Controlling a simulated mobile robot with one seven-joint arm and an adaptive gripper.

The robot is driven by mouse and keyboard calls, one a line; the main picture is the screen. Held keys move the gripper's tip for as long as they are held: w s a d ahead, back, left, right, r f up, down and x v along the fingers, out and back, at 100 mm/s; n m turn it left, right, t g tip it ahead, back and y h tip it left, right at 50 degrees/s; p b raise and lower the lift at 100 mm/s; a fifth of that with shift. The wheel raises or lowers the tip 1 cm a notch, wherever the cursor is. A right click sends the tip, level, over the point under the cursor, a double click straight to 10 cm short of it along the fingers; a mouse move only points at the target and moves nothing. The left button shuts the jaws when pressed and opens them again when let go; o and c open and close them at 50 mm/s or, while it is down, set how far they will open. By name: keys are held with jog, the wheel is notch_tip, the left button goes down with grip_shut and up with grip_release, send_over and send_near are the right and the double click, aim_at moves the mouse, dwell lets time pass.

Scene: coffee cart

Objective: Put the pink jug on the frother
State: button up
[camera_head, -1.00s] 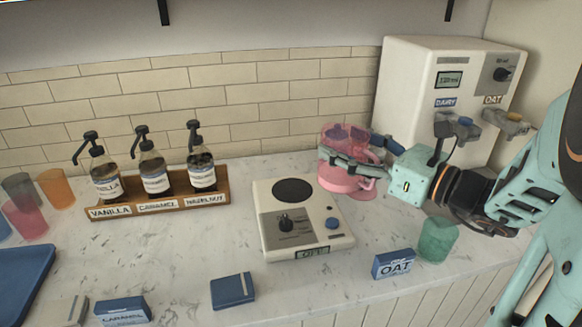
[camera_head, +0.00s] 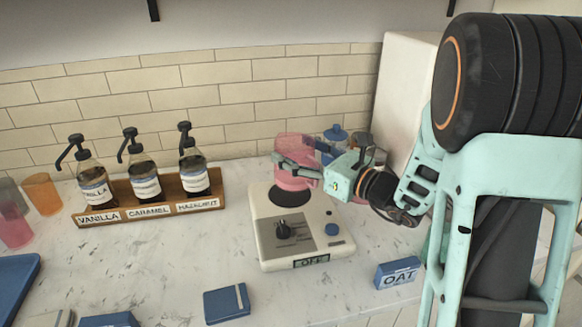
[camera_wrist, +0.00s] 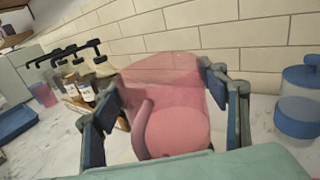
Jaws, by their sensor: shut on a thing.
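The pink jug (camera_head: 292,180) is see-through and stands upright in my gripper (camera_head: 297,160), whose two fingers sit on either side of it. In the wrist view the jug (camera_wrist: 178,125) fills the space between the fingers (camera_wrist: 165,95), with its handle toward the camera. The frother (camera_head: 265,240) is a white box with a black round plate, a black knob, a blue button and a display reading OFF. In the head view the jug's base overlaps the back of the plate (camera_head: 290,203). I cannot tell whether it touches the plate or hangs above it.
A blue lidded jug (camera_head: 335,133) stands behind my gripper, near a white machine (camera_head: 400,90). A syrup rack (camera_head: 130,210) with three pump bottles is left of the frother. An OAT carton (camera_head: 398,273) and a blue box (camera_head: 227,303) lie in front.

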jog(key=shift+w+a+f, duration=0.4)
jog(key=shift+w+f, duration=0.05)
jog(key=shift+f, duration=0.15)
jog(key=shift+w+a+f, duration=0.1)
jog(key=shift+f, duration=0.8)
jog(key=shift+w+a+f, duration=0.1)
jog(key=shift+f, duration=0.8)
jog(key=shift+b, duration=0.3)
jog(key=shift+f, duration=0.2)
jog(key=o, duration=1.8)
jog(key=shift+c, duration=0.2)
jog(key=shift+r, duration=0.1)
jog(key=shift+r, duration=0.2)
jog(key=v, duration=1.2)
jog(key=shift+f, duration=0.1)
